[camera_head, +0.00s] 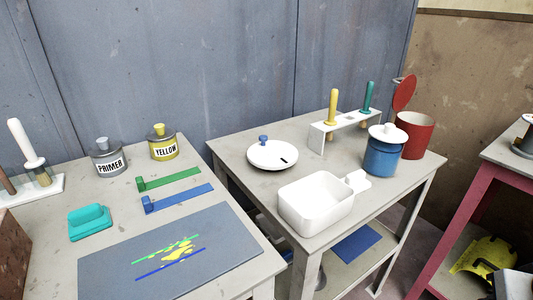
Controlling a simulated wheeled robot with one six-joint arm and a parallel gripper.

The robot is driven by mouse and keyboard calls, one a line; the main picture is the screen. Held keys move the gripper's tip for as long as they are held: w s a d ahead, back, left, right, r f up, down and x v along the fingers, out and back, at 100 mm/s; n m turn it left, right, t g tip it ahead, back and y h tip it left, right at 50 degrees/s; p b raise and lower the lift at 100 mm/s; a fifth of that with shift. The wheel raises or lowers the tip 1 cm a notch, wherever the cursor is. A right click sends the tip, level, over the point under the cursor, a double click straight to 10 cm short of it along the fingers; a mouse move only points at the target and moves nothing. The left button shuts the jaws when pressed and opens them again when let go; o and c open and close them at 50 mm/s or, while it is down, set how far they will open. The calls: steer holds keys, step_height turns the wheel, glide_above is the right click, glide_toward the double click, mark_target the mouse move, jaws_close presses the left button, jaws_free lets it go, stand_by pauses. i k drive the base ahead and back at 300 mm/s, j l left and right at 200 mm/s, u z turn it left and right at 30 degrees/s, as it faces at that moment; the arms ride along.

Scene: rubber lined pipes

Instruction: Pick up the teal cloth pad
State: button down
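A teal pad-like item (89,221) lies on the left table, left of the middle. It has a flat base with a raised, rounded upper part. It sits just beyond the upper left corner of a grey panel and apart from it. Nothing covers it. I cannot tell from its surface whether it is cloth. My gripper is not in view.
The left table (125,177) holds a PRIMER jar (107,158), a YELLOW jar (162,144), green (170,178) and blue strips (180,198), and a paint-marked grey panel (120,260). The right table (235,150) holds a white dish (315,203) and a blue pot (382,158).

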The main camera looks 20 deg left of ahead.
mark_target(84, 222)
steer(key=k+j+u, duration=0.15)
steer(key=k, duration=0.3)
steer(key=j+u, duration=0.1)
steer(key=u, duration=1.55)
steer(key=k+l+u, duration=0.1)
steer(key=k+u, duration=0.45)
steer(key=i, duration=0.45)
